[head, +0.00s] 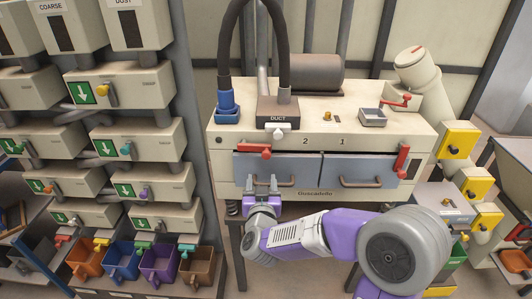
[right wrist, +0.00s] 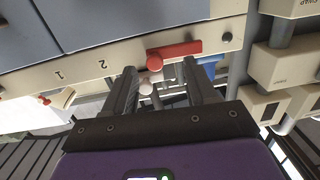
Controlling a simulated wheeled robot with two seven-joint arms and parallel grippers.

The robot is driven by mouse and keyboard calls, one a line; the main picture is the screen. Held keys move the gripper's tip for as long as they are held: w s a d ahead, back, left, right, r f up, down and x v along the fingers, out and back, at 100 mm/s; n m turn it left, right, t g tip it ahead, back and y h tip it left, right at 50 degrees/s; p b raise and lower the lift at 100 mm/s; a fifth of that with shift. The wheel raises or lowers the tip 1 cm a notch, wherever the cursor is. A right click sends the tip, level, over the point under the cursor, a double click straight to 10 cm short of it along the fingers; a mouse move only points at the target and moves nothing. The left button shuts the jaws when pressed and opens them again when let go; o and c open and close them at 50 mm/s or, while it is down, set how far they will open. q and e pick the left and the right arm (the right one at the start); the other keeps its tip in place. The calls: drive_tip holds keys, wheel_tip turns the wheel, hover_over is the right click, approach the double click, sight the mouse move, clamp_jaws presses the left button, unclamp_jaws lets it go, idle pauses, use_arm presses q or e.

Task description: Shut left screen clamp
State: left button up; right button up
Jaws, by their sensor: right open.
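The left screen clamp (head: 253,150) is a red handle lying about level at the upper left corner of the left blue-grey screen (head: 275,168). It also shows in the right wrist view (right wrist: 175,54), just beyond the fingertips. My right gripper (head: 262,183) is open and empty, below the left clamp and in front of the left screen. Its two fingers (right wrist: 160,75) point toward the clamp and appear apart from it. The right clamp (head: 402,160) is red and stands nearly upright beside the right screen (head: 360,171). My left gripper is out of view.
The cream machine (head: 230,140) carries a duct box (head: 278,112) with a black hose, and a white knob (head: 281,133) near the left clamp. A rack of bins with coloured handles (head: 120,90) stands at left. Yellow boxes (head: 457,140) stand at right.

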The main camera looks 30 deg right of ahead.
sight(266, 156)
drive_tip(key=shift+m+h, duration=0.3)
drive_tip(key=shift+h, duration=0.1)
drive_tip(key=w+d, duration=0.1)
drive_tip(key=w, duration=0.1)
drive_tip(key=w+d+r, duration=0.1)
drive_tip(key=w+d, duration=0.1)
drive_tip(key=w+d+r, duration=0.1)
drive_tip(key=w, duration=0.1)
drive_tip(key=shift+d+r, duration=0.2)
drive_tip(key=shift+d, duration=0.2)
drive_tip(key=shift+s, duration=0.1)
drive_tip(key=shift+c, duration=0.2)
clamp_jaws()
